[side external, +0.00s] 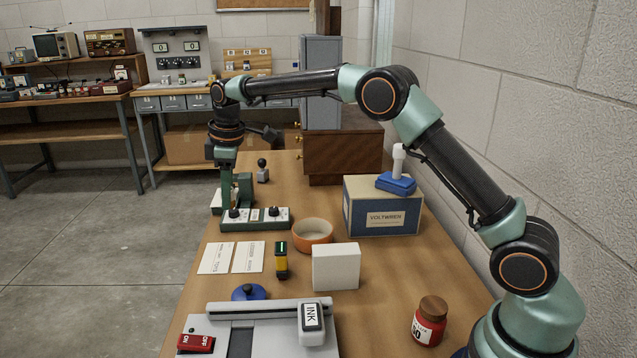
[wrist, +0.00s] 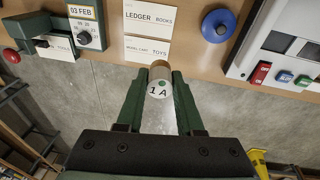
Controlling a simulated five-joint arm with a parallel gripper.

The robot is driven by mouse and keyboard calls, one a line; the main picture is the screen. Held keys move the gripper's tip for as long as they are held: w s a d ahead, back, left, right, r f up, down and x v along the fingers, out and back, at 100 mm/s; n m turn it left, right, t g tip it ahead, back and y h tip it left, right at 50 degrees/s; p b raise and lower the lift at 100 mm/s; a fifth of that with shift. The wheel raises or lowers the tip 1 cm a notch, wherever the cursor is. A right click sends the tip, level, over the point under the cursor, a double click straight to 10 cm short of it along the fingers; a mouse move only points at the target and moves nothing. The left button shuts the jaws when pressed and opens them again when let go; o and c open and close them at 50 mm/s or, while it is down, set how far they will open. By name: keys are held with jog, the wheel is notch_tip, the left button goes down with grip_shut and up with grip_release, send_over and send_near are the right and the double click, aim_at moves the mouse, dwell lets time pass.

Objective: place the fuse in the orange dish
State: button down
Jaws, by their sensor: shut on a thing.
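The fuse (wrist: 158,88), with a pale end marked "1 A" and a tan part beyond it, is between the two green fingers of my gripper (wrist: 160,85) in the wrist view. The gripper is shut on it. In the side external view my gripper (side external: 226,180) points down near the table's left edge, by the green device; I cannot make out the fuse there. The orange dish (side external: 312,241) stands on the table to the right of the gripper, before the blue box. It looks empty, and it is not in the wrist view.
The green device (side external: 255,224) with black knobs stands left of the dish. A white block (side external: 336,267), a black-and-yellow item (side external: 281,261) and two cards (side external: 248,257) lie in front. The voltwren box (side external: 383,215) is behind right. A grey machine (side external: 265,340) fills the front.

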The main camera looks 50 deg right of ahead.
jog(key=s+d+f+m, duration=0.2)
jog(key=d+m, duration=0.2)
jog(key=d, duration=0.8)
jog(key=m, duration=0.3)
send_over(313, 223)
jog(key=s+a, duration=0.3)
jog(key=a, duration=0.1)
notch_tip(313, 223, down, 3)
jog(key=shift+g+h, duration=0.3)
jog(key=shift+s+d+f, duration=0.1)
jog(key=shift+d+f, duration=0.05)
jog(key=shift+f, duration=5.1)
jog(key=shift+c, duration=2.3)
grip_release()
notch_tip(313, 223, up, 7)
